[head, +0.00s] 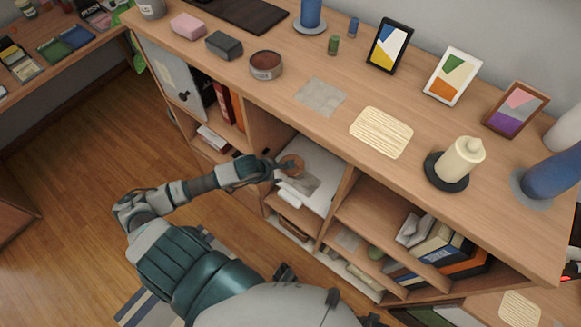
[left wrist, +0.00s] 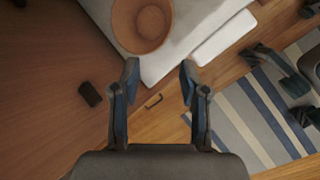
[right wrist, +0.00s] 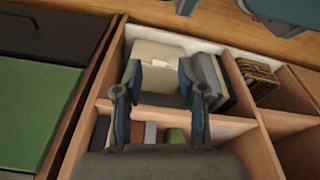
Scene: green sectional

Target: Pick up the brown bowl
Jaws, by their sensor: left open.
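The brown bowl (head: 292,163) sits on a white surface (head: 321,172) in an open compartment of the wooden shelf unit. In the left wrist view the round bowl (left wrist: 142,10) is at the top, just beyond the fingertips, with its inside showing and its top edge cut off. My left gripper (head: 273,170) is at the bowl's left side; its fingers (left wrist: 158,76) are spread and empty, apart from the bowl. My right gripper (right wrist: 160,78) shows in its own wrist view, fingers apart with nothing between them, over a shelf compartment. I cannot make it out in the head view.
A white block (left wrist: 223,38) lies right of the bowl. Upright dividers (head: 341,200) bound the compartment. The shelf top above carries a brown tin (head: 265,66), a dark block (head: 224,45), picture frames (head: 390,45) and a candle (head: 460,158). The wooden floor at left is clear.

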